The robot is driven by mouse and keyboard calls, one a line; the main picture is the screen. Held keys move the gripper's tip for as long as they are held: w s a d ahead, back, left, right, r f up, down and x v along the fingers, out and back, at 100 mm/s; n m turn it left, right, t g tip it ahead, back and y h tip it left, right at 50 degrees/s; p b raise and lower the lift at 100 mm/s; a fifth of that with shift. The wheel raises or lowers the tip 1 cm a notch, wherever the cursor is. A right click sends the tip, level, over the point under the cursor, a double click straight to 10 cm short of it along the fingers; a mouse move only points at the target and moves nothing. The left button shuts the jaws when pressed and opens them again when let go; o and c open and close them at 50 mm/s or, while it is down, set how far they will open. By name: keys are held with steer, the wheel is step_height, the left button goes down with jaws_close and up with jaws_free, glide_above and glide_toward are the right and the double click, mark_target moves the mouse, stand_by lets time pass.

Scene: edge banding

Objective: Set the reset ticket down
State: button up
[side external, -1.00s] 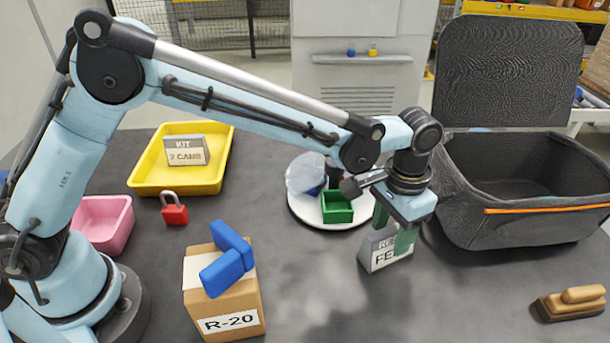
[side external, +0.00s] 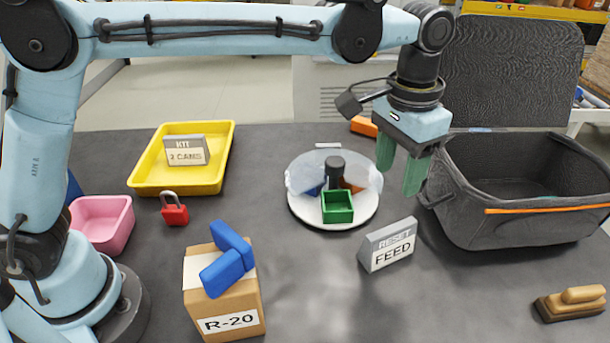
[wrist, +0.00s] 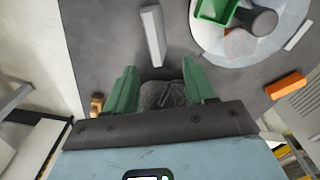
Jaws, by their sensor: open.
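The reset ticket (side external: 388,246) is a grey wedge-shaped block with a white face reading "RESET FEED". It stands on the dark table, right of the middle in the side view. In the wrist view the ticket (wrist: 152,36) shows from above as a narrow grey strip, beyond my fingers. My gripper (side external: 400,180) is above the table and apart from the ticket, up and slightly right of it in the side view. Its two green fingers point down, spread apart, with nothing between them. In the wrist view my gripper (wrist: 161,88) is also open and empty.
A white round plate (side external: 310,218) with a green box (side external: 337,206) is left of the ticket. A black open bag (side external: 480,215) stands close on the right. A carton marked R-20 (side external: 225,300) bears blue blocks. A wooden brush (side external: 571,303) lies front right. The table front centre is clear.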

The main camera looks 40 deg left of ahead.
steer(key=s+a+r+n+t, duration=0.1)
steer(key=s+a+t, duration=0.15)
steer(key=a, duration=0.55)
steer(key=s+a+r+n+t, duration=0.1)
steer(key=s+a, duration=0.2)
steer(key=a, duration=0.4)
steer(key=s+a+f+n+t, duration=0.2)
steer(key=s+a+f+t, duration=0.1)
steer(key=s+a+f, duration=0.2)
steer(key=s+a, duration=0.2)
steer(key=a, duration=0.2)
steer(key=shift+s+a, duration=0.15)
steer(key=shift+a, duration=0.2)
